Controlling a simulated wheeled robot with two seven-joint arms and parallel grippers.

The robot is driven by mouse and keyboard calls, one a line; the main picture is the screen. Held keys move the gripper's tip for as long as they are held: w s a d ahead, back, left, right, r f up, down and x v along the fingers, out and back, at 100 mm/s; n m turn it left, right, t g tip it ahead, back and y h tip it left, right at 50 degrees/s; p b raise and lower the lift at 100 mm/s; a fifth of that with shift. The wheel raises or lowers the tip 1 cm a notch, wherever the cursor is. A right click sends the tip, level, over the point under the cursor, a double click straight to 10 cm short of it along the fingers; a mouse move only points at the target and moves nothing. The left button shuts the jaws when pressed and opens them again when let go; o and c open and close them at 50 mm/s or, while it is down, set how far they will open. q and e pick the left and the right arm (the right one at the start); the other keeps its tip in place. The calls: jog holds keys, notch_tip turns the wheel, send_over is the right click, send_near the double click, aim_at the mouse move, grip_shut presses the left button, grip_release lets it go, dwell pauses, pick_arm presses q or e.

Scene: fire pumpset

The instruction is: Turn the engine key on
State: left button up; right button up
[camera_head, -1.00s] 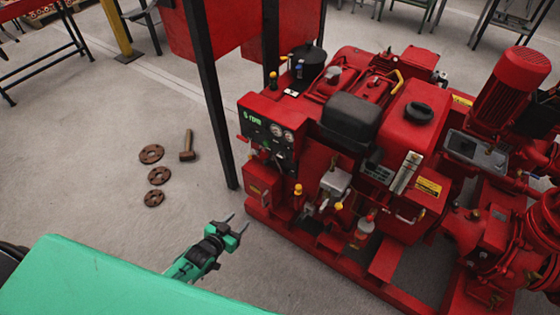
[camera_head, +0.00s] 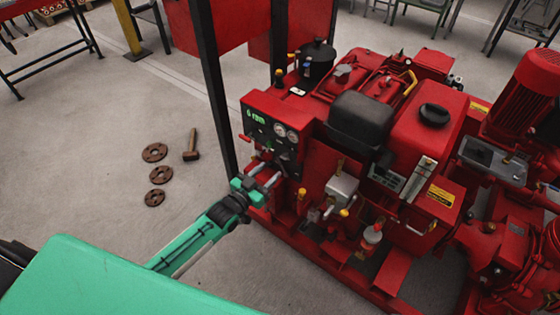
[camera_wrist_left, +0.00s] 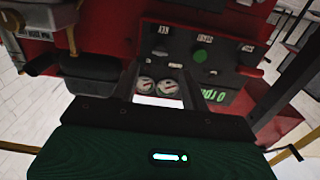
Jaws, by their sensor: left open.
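The red pumpset's dark control panel (camera_head: 262,124) shows a green rpm display and two round gauges in the head view. In the left wrist view the panel (camera_wrist_left: 185,62) appears turned over, with the gauges, the rpm display and a green button (camera_wrist_left: 199,56). A "KEY" label (camera_wrist_left: 163,29) stands near a small dark part (camera_wrist_left: 160,52); the key's exact shape and position are too small to tell. My left gripper (camera_head: 266,178) is open and empty, just below and in front of the panel, fingers toward the pumpset. I cannot tell whether it touches anything. My right gripper is out of view.
A dark post (camera_head: 214,100) stands close to the left of the panel. Valves and yellow-capped fittings (camera_head: 301,193) project from the pumpset just right of the gripper. Rusty flanges (camera_head: 160,174) and a hammer (camera_head: 191,145) lie on the open floor at left.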

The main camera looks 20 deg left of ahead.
aim_at(284, 157)
pick_arm(q)
jog(key=x, duration=0.6)
jog(key=shift+w, duration=0.35)
jog(key=shift+d, duration=0.1)
jog(key=c, duration=1)
